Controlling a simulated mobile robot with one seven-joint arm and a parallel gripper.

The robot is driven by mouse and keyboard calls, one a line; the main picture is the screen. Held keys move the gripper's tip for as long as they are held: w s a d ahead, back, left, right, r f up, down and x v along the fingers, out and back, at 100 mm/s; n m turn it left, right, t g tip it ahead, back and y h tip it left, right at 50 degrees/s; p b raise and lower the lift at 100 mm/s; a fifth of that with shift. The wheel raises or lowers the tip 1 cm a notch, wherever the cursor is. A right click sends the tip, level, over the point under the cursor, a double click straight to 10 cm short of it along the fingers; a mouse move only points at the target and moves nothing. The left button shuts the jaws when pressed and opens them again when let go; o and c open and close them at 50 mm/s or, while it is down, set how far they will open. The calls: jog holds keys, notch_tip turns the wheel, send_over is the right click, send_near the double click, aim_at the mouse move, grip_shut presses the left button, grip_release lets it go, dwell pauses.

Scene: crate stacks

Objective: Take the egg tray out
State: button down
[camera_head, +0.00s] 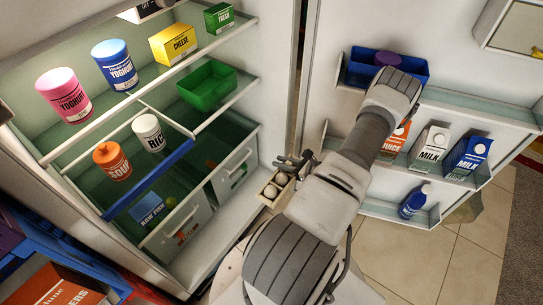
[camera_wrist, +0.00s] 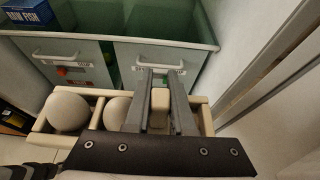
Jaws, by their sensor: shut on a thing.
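The egg tray is a small beige box with white eggs in it. In the head view the egg tray (camera_head: 264,200) is partly hidden behind my arm, in front of the fridge's lower right edge. In the wrist view the tray (camera_wrist: 208,118) runs across the middle, with two eggs (camera_wrist: 68,112) visible at its left. My gripper (camera_wrist: 161,78) is shut on the tray, its fingers on either side of a beige middle piece. The gripper (camera_head: 292,167) also shows in the head view beside the tray.
The fridge drawers (camera_wrist: 75,62) are shut behind the tray. A green bin (camera_head: 207,91) and a blue-fronted shelf (camera_head: 148,178) are inside. The open door holds a blue bin (camera_head: 415,70), cartons (camera_head: 430,145) and a blue bottle (camera_head: 415,200). Tiled floor (camera_head: 410,260) is clear at lower right.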

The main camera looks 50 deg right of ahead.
jog(key=s, duration=0.7)
jog(key=shift+s+d, duration=0.15)
jog(key=shift+d, duration=0.3)
